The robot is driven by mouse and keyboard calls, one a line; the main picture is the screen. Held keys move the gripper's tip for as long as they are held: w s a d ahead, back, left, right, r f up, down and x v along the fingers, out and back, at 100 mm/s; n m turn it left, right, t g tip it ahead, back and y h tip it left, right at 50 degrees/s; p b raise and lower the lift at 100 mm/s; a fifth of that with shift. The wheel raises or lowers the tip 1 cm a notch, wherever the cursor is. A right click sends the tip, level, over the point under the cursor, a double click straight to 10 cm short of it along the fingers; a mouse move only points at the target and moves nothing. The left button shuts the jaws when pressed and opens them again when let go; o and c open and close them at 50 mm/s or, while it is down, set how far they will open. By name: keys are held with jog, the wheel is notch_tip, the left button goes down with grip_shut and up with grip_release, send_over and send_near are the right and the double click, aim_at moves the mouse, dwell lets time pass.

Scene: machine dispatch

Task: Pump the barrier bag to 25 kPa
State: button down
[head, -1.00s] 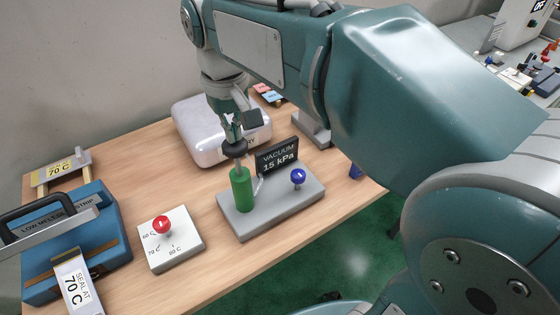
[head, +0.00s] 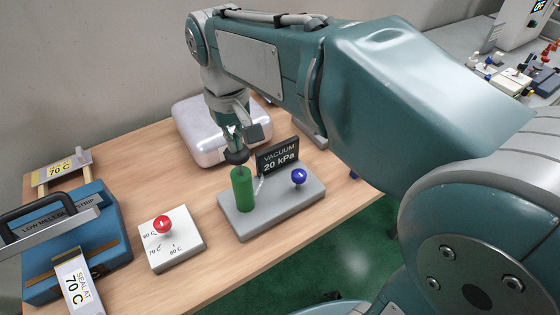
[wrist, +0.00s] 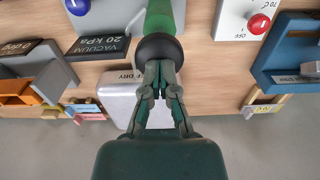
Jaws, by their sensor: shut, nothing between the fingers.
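The vacuum pump's green cylinder (head: 243,190) stands on a grey base (head: 285,200) with a blue knob (head: 299,177). The display (head: 278,158) reads VACUUM 20 kPa; it also shows in the wrist view (wrist: 98,46). My gripper (head: 234,140) is shut with nothing between its fingers, directly above the black pump knob (head: 236,157). In the wrist view my fingertips (wrist: 159,92) are at the black knob (wrist: 158,50), touching or nearly so. A silvery-white pillow-shaped bag (head: 200,138), likely the barrier bag, lies behind the pump; its label is partly hidden.
A white dial box with a red knob (head: 163,224) stands left of the pump. A blue strip sealer (head: 85,240) with a black handle is at far left, with SEAL AT 70 C cards (head: 78,284). Wooden tabletop is clear in front of the pump.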

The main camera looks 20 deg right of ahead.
jog(key=shift+f, duration=0.2)
jog(key=shift+r, duration=3.6)
